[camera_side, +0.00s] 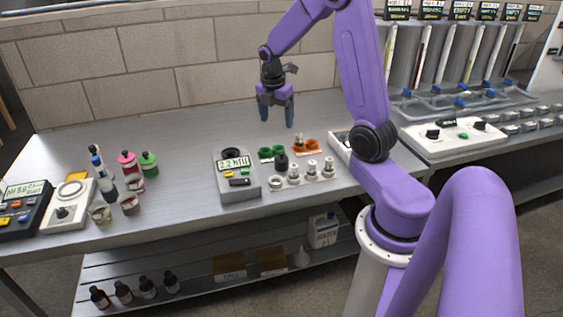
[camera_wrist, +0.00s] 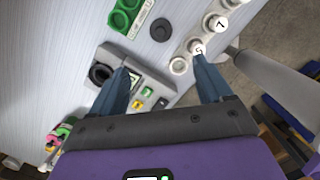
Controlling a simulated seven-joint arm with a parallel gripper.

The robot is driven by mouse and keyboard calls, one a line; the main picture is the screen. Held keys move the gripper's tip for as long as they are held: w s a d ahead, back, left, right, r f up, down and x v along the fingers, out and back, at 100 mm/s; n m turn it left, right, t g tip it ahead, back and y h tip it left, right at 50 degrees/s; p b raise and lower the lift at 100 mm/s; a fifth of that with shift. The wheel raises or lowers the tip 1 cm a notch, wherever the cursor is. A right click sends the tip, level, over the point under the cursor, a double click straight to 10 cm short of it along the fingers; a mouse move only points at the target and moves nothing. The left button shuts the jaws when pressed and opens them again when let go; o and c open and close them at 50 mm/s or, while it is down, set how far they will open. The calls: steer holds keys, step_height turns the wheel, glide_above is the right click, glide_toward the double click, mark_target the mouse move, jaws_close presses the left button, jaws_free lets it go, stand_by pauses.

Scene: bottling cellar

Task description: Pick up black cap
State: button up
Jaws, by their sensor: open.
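The black cap (camera_side: 282,161) stands on the bench between the green holder and the row of white-topped vials. In the wrist view it is a dark round disc (camera_wrist: 161,29) near the top, beyond the fingertips. My gripper (camera_side: 277,113) is open and empty, pointing down above the bench, behind the cap in the side view. In the wrist view my gripper (camera_wrist: 162,78) shows its two blue fingers wide apart, with nothing between them but bench and part of the meter below.
The turbidity meter (camera_side: 237,182) with a dark round well (camera_wrist: 101,73) stands left of the cap. The green holder (camera_side: 266,155), an orange holder (camera_side: 308,147) and white-topped vials (camera_side: 311,169) crowd around it.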

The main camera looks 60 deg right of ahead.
mark_target(281, 152)
steer(key=d+f, duration=0.1)
steer(key=f, duration=0.4)
steer(key=d+f, duration=0.1)
steer(key=f, duration=0.5)
steer(key=d+f, duration=0.1)
steer(key=f, duration=0.5)
steer(key=shift+f, duration=0.2)
steer(key=c, duration=1.1)
